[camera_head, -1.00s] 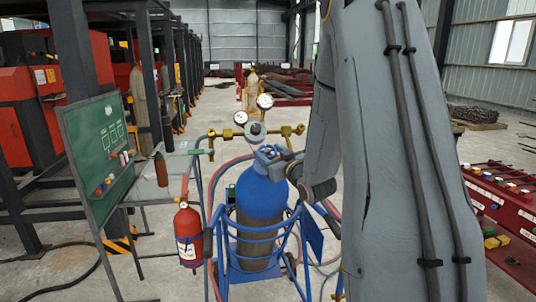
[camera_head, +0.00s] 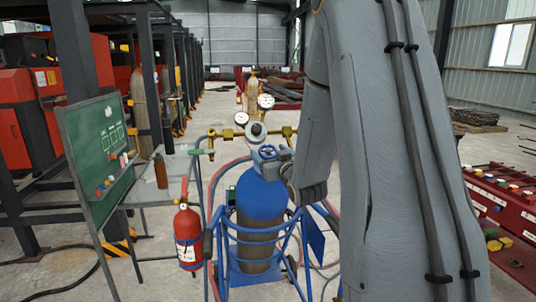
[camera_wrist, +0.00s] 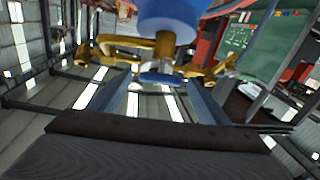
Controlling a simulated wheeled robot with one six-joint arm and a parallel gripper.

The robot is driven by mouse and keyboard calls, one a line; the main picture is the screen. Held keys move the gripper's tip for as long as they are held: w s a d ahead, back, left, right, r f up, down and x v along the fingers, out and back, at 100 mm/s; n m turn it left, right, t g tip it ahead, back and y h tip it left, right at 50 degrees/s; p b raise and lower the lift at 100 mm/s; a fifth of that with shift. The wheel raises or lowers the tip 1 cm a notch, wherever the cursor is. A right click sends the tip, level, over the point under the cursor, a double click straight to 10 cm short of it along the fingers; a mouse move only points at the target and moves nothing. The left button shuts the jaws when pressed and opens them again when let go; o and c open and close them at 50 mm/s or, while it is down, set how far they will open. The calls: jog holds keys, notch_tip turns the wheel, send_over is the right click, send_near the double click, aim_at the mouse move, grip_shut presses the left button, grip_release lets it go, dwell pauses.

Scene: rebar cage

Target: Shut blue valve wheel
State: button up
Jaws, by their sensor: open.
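The blue valve wheel (camera_head: 268,152) sits on top of the blue gas cylinder (camera_head: 262,197), below the round gauges. In the wrist view, which looks upside down, the wheel (camera_wrist: 160,78) shows edge-on beyond the brass valve stem (camera_wrist: 165,45). My gripper (camera_wrist: 150,88) is open, with one finger on each side of the wheel in that view. I cannot tell whether either finger touches it. In the head view my gripper (camera_head: 284,158) is beside the wheel and is partly hidden by my arm.
Brass fittings (camera_head: 285,132) and gauges (camera_head: 265,102) stand close behind the wheel, with hoses around the blue cart frame (camera_head: 232,240). A red fire extinguisher (camera_head: 189,238) and a green board (camera_head: 100,150) are at left. A red rack (camera_head: 500,195) is at right.

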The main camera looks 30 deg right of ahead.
jog(key=s+b, duration=0.2)
jog(key=s, duration=0.5)
jog(key=shift+s+a, duration=0.4)
jog(key=shift+a, duration=0.05)
jog(key=shift+f, duration=0.1)
jog(key=s+a+f+g, duration=0.1)
jog(key=a+f+g, duration=0.4)
jog(key=f, duration=0.3)
jog(key=s+a+f+g+y, duration=0.1)
jog(key=s+a+f+g, duration=0.4)
jog(key=s, duration=0.5)
jog(key=s+a+f+g+y, duration=0.1)
jog(key=s+a+f+g, duration=0.4)
jog(key=s+a, duration=0.3)
jog(key=s+g, duration=0.1)
jog(key=s, duration=0.2)
jog(key=shift+a+f+g, duration=0.2)
jog(key=shift+f+g, duration=0.15)
jog(key=shift+g, duration=0.05)
jog(key=shift+s, duration=0.1)
jog(key=shift+c, duration=0.3)
